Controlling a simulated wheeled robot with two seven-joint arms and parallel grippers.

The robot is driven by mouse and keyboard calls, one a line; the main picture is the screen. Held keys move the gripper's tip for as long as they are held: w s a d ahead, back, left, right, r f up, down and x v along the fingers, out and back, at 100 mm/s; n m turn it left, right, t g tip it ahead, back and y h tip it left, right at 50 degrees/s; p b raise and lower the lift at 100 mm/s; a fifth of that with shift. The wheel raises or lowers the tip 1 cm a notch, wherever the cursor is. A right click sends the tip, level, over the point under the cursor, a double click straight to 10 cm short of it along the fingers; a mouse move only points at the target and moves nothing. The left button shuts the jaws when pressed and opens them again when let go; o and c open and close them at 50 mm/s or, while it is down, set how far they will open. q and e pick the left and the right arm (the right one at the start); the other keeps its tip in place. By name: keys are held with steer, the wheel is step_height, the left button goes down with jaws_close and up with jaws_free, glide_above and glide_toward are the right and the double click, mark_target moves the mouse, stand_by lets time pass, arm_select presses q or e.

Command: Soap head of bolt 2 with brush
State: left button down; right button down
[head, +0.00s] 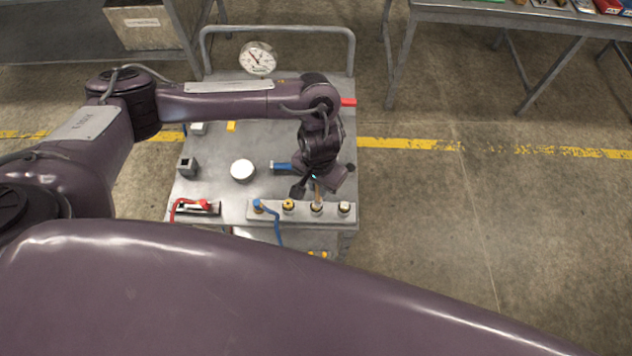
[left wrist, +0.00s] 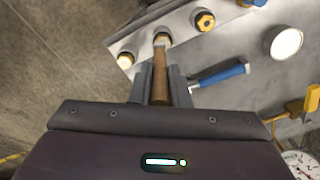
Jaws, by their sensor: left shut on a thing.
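My left gripper (head: 309,189) is shut on the brown wooden handle of a brush (left wrist: 160,85), which also shows in the head view (head: 317,189). The brush points down at a metal bar (head: 270,213) that carries a row of bolts. Its pale tip is at one bolt (left wrist: 162,40), the second from the right in the head view (head: 317,208). I cannot tell whether the tip touches the bolt head. An end bolt (left wrist: 125,60) and a brass-coloured hex bolt (left wrist: 204,21) stand on either side. No bolt number is readable. My right gripper is out of view.
The bar lies along the near edge of a grey cart (head: 215,195). On the cart are a blue-handled tool (left wrist: 220,75), a round white-topped container (head: 243,170), a red-handled item (head: 190,203) and a dial gauge (head: 257,58). Floor to the right is clear.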

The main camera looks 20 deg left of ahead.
arm_select(q)
steer(key=shift+d, duration=0.15)
steer(key=shift+s+a, duration=0.1)
steer(key=shift+a, duration=0.35)
stand_by(0.4)
steer(key=shift+s+a, duration=0.1)
steer(key=shift+a, duration=0.3)
steer(key=shift+r, duration=0.1)
step_height(320, 180, up, 7)
stand_by(0.8)
